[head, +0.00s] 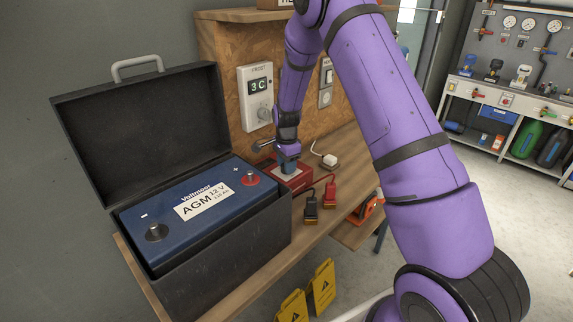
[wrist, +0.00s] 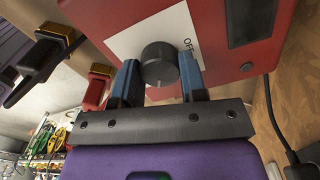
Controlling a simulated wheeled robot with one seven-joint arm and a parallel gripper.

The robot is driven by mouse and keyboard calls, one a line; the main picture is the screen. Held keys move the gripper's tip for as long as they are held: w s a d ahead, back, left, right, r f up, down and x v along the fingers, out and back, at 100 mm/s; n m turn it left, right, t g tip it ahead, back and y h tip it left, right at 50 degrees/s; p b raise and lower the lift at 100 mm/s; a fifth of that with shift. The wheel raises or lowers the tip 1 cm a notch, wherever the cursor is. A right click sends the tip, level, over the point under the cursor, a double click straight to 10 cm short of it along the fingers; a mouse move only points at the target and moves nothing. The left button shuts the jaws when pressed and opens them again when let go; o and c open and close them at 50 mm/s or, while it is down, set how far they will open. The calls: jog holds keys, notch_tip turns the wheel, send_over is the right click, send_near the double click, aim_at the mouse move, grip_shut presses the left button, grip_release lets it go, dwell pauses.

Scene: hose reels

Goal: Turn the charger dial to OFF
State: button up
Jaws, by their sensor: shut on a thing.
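The charger is a red box (head: 302,178) on the wooden bench, right of the open battery case; it fills the upper part of the wrist view (wrist: 225,20). Its white label (wrist: 130,45) carries the word OFF, seen just beyond the dial, to its upper right. The dark round dial (wrist: 158,62) sits on this face. My gripper (wrist: 160,80) has its two blue fingers on either side of the dial, shut on it. In the head view my gripper (head: 287,164) reaches down onto the charger and hides the dial. I cannot tell where the dial's pointer stands.
A blue battery (head: 195,210) sits in a black open-lidded case (head: 220,255) at left. Black (head: 311,206) and red (head: 330,193) clamps lie beside the charger. A wall-mounted frost control (head: 255,95) is close behind my wrist. A white plug (head: 329,161) lies behind the charger.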

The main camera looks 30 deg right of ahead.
jog(key=shift+n, duration=0.4)
jog(key=n, duration=0.4)
jog(key=shift+n, duration=0.3)
jog(key=n, duration=1.2)
jog(key=shift+n, duration=0.4)
jog(key=n, duration=0.5)
jog(key=shift+n, duration=0.3)
jog(key=o, duration=0.9)
jog(key=shift+o, duration=0.2)
